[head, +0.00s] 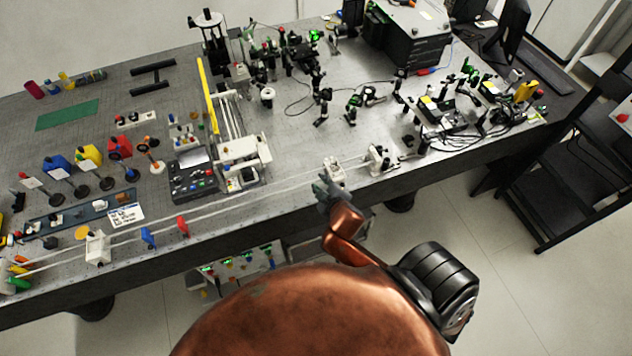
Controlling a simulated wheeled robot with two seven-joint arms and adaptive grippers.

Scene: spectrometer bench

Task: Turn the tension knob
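My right gripper (326,188) is small and dark grey in the head view, at the front edge of the bench. It is right beside a small white block-like mount (335,170) and partly overlaps it. I cannot tell whether it touches the mount or whether its fingers are open or shut. A second small white and dark mount (377,158) stands just to the right. I cannot pick out the tension knob for certain; it may be hidden by the gripper or too small to see. My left gripper is not in view.
The grey optical bench (290,205) runs across the view. Pale lines run along its front from a white block (97,247) at left towards the white mount. A black control box (193,175) with buttons stands left of the gripper. A black rack (575,165) stands at right.

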